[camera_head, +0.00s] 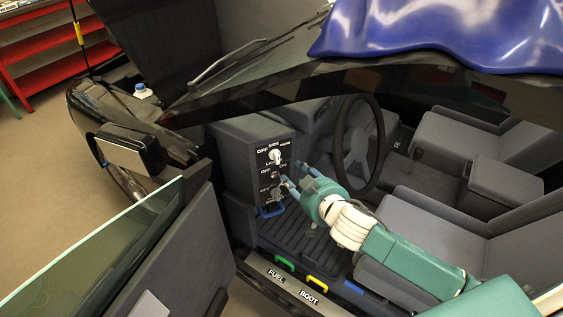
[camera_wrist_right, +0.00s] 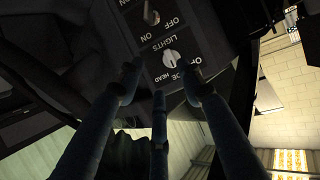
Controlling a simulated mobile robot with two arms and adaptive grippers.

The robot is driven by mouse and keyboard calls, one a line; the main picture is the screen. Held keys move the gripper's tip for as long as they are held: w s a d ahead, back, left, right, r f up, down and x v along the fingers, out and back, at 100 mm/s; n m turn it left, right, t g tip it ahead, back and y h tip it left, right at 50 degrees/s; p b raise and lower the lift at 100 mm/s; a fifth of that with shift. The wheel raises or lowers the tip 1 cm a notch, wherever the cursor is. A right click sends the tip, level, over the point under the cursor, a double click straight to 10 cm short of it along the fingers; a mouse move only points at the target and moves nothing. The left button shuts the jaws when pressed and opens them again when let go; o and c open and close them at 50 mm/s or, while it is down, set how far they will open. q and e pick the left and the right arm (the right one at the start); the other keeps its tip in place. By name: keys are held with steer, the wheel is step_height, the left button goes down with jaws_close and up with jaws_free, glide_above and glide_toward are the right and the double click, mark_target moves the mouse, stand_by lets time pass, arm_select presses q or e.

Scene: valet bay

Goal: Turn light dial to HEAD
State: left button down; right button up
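The light dial (camera_head: 275,157) is a pale round knob with a raised grip on the black panel, under OFF, SIDE and HEAD labels. It also shows, inverted, in the right wrist view (camera_wrist_right: 170,58); its exact setting is hard to read. My right gripper (camera_head: 292,178) is just right of and below the dial in the head view. Its dark blue fingers (camera_wrist_right: 160,75) are spread and hold nothing. In the wrist view the dial appears between the two outer fingertips; contact is not evident. My left gripper is not in view.
A toggle switch (camera_head: 276,175) with OFF and ON labels sits just below the dial. The steering wheel (camera_head: 359,143) is to the right. A blue handle (camera_head: 271,211) is below the panel. The open door (camera_head: 165,255) stands at the left, and FUEL and BOOT levers line the sill.

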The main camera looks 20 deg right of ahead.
mark_target(276, 157)
steer(key=x, duration=0.3)
steer(key=r+x, duration=0.1)
steer(key=x, duration=0.2)
steer(key=a+p+x, duration=0.1)
steer(key=x, duration=0.3)
steer(key=shift+w+r, duration=0.4)
steer(key=shift+s+f, duration=0.1)
jaws_close()
